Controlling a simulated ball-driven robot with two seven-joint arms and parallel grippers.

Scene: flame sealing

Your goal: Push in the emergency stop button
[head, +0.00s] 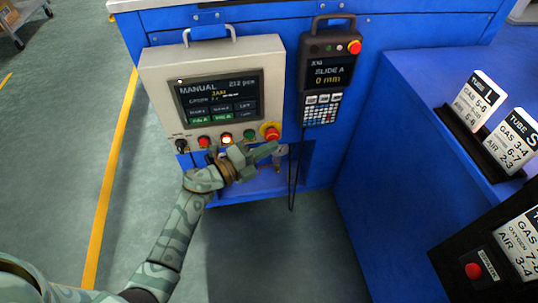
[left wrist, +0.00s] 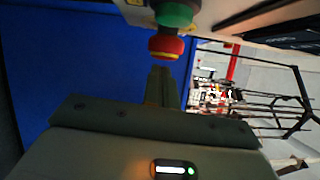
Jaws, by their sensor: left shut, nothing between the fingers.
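The emergency stop button (head: 270,131) is a red mushroom on a yellow ring, at the lower right of the grey control panel (head: 270,60). In the left wrist view a red knob (left wrist: 166,47) with a green collar stands out just ahead of the fingertips. My left gripper (head: 275,147) is shut and empty, just below the emergency stop in the head view. Its closed fingers (left wrist: 161,78) point toward the knob; I cannot tell whether they touch it. My right gripper is not in view.
The panel has a lit screen (head: 217,101), a red button (head: 204,141) and other small controls left of the stop. A hanging pendant (head: 327,75) has its own red button (head: 354,47). Its cable hangs right of my gripper. Label cards (head: 478,101) stand on the blue bench at right.

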